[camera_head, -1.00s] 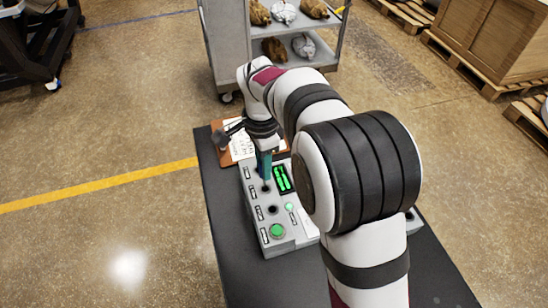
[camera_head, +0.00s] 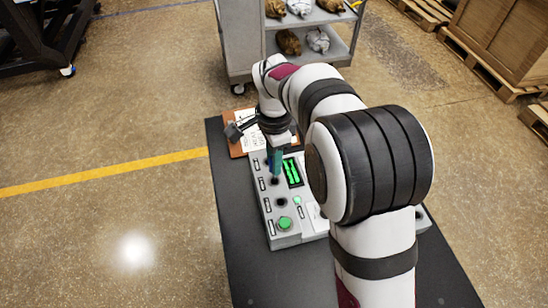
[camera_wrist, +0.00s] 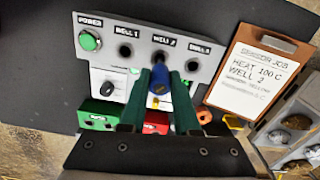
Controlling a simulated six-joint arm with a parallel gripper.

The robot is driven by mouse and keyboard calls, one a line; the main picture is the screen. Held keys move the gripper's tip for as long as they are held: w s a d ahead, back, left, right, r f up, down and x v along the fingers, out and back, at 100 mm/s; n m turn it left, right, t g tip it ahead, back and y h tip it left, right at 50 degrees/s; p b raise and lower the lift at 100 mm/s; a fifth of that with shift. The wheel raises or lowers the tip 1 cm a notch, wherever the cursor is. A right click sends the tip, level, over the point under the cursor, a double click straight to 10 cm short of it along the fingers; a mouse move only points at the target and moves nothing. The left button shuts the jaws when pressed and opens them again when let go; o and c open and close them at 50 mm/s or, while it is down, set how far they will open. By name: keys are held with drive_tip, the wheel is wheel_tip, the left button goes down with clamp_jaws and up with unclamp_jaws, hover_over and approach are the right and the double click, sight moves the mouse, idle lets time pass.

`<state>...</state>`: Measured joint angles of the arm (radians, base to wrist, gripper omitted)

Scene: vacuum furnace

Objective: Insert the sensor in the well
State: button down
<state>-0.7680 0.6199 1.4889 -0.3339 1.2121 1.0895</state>
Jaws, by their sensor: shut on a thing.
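My gripper (camera_wrist: 160,90) has green fingers and is shut on a blue cylindrical sensor (camera_wrist: 158,88), seen nearly end-on in the wrist view. The grey panel (camera_wrist: 200,38) has holes labelled WELL 1, WELL 2 and WELL 3. The WELL 2 hole (camera_wrist: 160,56) lies just beyond the fingertips, in line with the sensor. In the head view my gripper (camera_head: 275,165) points down over the middle hole (camera_head: 275,181) of the panel (camera_head: 283,240). The sensor's lower end is hidden or too dark, so I cannot tell whether it enters the well.
A clipboard (camera_wrist: 265,75) reads "SENSOR JOB, HEAT 100 C, WELL 2"; its last lines are blurred. A green power button (camera_wrist: 90,40), green block (camera_wrist: 97,115), red block (camera_wrist: 155,123) and orange piece (camera_wrist: 204,116) are nearby. A cart (camera_head: 238,45) stands behind the dark table (camera_head: 240,270).

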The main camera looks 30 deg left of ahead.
drive_tip(key=shift+f, duration=0.1)
drive_tip(key=shift+f, duration=1.15)
drive_tip(key=shift+f, duration=0.2)
drive_tip(key=shift+f, duration=0.75)
drive_tip(key=shift+f, duration=0.2)
drive_tip(key=shift+c, duration=0.8)
unclamp_jaws()
